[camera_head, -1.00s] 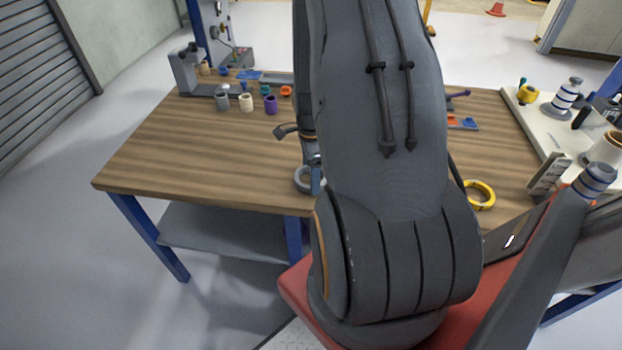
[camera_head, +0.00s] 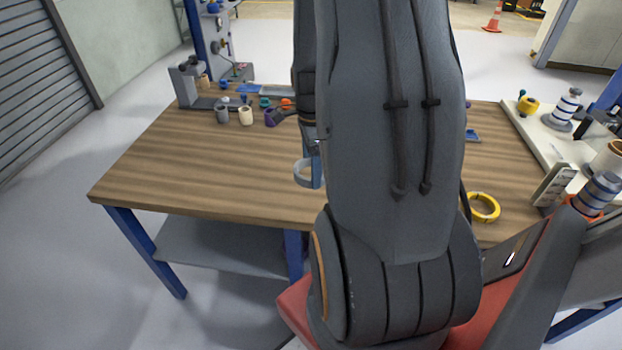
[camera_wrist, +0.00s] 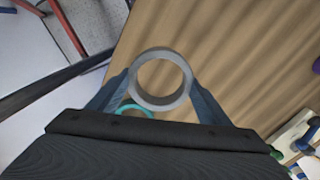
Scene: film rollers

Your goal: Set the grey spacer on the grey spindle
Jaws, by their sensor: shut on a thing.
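My gripper (camera_wrist: 160,88) is shut on a grey ring, the grey spacer (camera_wrist: 160,104), with one blue-grey finger at each side. Its hole faces the wrist camera. In the head view the spacer (camera_head: 297,171) shows beside a blue finger of my gripper (camera_head: 316,171), left of my arm, over the table's front part and seemingly clear of the top. A short grey cylinder (camera_head: 222,114) stands at the back left of the table, but I cannot tell whether it is the grey spindle. My arm hides the middle of the table.
Cream (camera_head: 246,116) and purple (camera_head: 270,117) cylinders stand near a grey fixture (camera_head: 185,84) on the wooden table (camera_head: 190,165). A yellow ring (camera_head: 484,207) lies right of my arm. A teal ring (camera_wrist: 136,108) shows partly behind the spacer. The table's left middle is clear.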

